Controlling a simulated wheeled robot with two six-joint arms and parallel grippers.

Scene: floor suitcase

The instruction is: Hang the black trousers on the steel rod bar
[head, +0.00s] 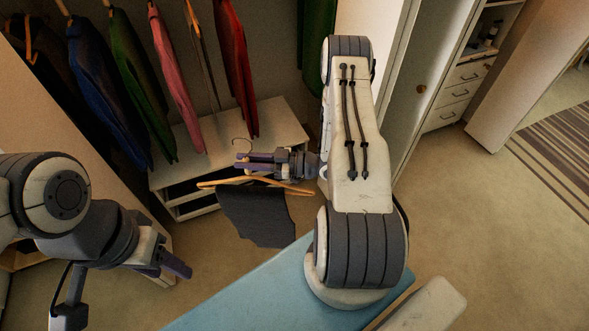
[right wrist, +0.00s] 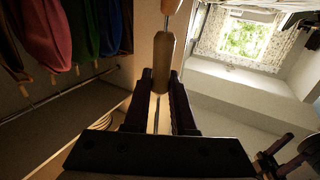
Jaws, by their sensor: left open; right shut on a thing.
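The black trousers (head: 258,215) hang from a wooden hanger (head: 215,184) in front of the closet. My right gripper (head: 246,164) is shut on the hanger near its middle. The hanger's thin hook (head: 242,143) points up, apart from any bar. In the right wrist view, wood of the hanger (right wrist: 163,62) stands between the fingers (right wrist: 161,95). A thin bar (right wrist: 70,90), which looks like the steel rod, runs at the left below garments there. The rod is out of the head view. My left gripper (head: 168,266) is open and empty at the lower left.
Several garments, including a blue one (head: 95,85), a green one (head: 135,85) and a red one (head: 236,70), hang in the closet. A low white shelf unit (head: 275,122) stands below them. A light blue surface (head: 255,295) is in front. Carpet floor is clear at the right.

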